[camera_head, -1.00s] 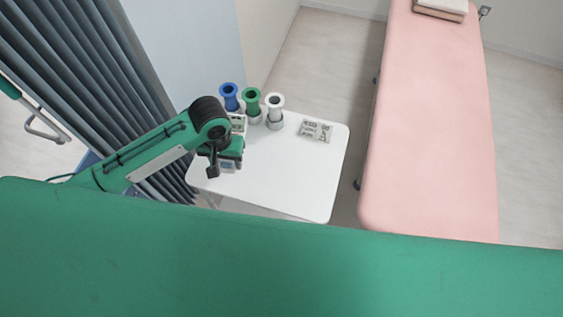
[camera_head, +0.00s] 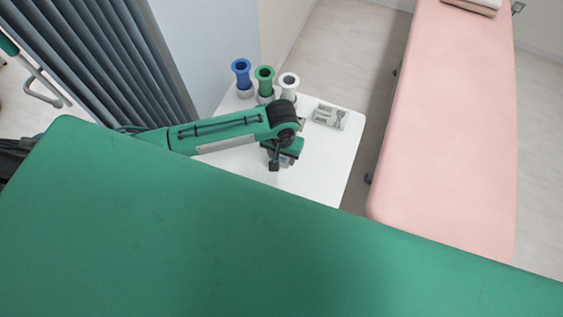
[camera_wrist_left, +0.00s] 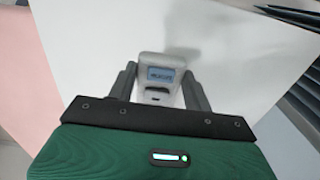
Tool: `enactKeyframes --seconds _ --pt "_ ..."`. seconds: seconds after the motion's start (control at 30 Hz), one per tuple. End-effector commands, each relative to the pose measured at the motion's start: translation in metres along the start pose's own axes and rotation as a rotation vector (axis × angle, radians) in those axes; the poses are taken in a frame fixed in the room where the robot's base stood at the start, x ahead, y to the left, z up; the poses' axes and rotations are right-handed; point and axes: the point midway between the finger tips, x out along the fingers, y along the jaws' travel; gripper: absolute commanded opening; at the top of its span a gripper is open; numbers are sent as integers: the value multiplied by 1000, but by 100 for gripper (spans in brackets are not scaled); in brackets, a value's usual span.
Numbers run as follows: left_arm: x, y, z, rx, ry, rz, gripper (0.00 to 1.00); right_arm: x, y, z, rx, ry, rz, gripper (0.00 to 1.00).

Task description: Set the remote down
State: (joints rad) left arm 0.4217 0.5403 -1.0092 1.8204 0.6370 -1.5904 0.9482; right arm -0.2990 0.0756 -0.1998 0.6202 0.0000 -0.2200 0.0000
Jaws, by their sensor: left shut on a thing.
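The remote (camera_wrist_left: 161,72) is a pale handset with a small grey-blue display. In the left wrist view it sits between the two dark fingers of my left gripper (camera_wrist_left: 161,88), which is shut on it. In the head view my left gripper (camera_head: 281,158) is over the white table (camera_head: 325,165), and the wrist mostly hides the remote. The white tabletop fills much of the left wrist view behind the remote. I cannot tell whether the remote touches the table. My right gripper is not in view.
Blue (camera_head: 242,73), green (camera_head: 264,79) and white (camera_head: 288,84) holders stand at the table's back edge. A pale tray with small items (camera_head: 329,116) lies at the back right. A pink bed (camera_head: 450,120) is right of the table. The table's front right is clear.

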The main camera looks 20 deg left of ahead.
Motion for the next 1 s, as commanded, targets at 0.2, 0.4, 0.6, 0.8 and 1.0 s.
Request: enactKeyframes --seconds 0.2,0.4,0.6,0.8,1.0 --pt "27 0 0 1 1 1 24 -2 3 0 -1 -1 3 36" --pt "52 0 0 0 0 0 24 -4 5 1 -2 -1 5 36" --pt "68 0 0 1 1 0 24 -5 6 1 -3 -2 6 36" --pt "67 0 0 1 2 1 24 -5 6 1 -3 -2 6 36" --pt "69 0 0 1 1 0 70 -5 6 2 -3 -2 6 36"
